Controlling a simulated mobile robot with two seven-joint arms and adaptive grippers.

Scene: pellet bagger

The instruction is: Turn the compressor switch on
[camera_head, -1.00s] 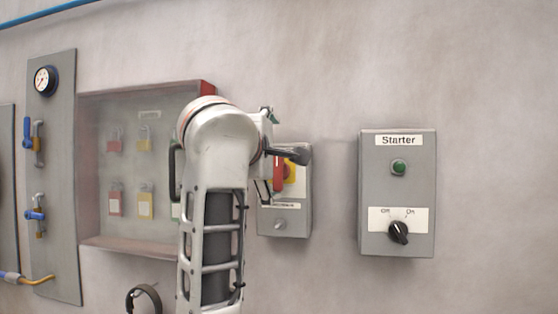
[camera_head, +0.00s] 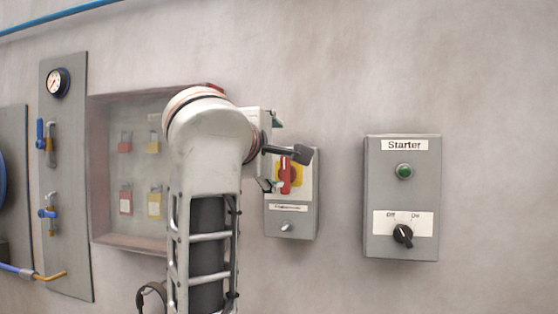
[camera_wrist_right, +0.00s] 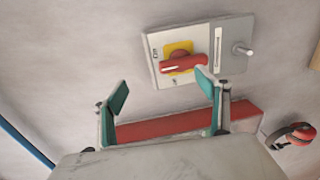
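A grey switch box (camera_head: 308,212) on the wall has a red rotary handle (camera_head: 285,175) on a yellow plate (camera_head: 298,176). The handle stands about vertical in the head view. A label below it is too small to read surely. In the right wrist view the red handle (camera_wrist_right: 184,65) lies beyond my fingertips, with a small metal knob (camera_wrist_right: 243,50) beside it. My right gripper (camera_wrist_right: 165,92) is open and empty, its fingers apart and clear of the handle. In the head view my right gripper (camera_head: 284,167) partly covers the box's upper left. My left gripper is not in view.
A Starter box (camera_head: 402,155) with a green button and a black Off/On knob (camera_head: 402,235) is to the right. A cabinet (camera_head: 103,220) with padlocks stands left, behind my arm. Further left is a panel (camera_head: 66,130) with a gauge and blue-handled valves. Wall between boxes is clear.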

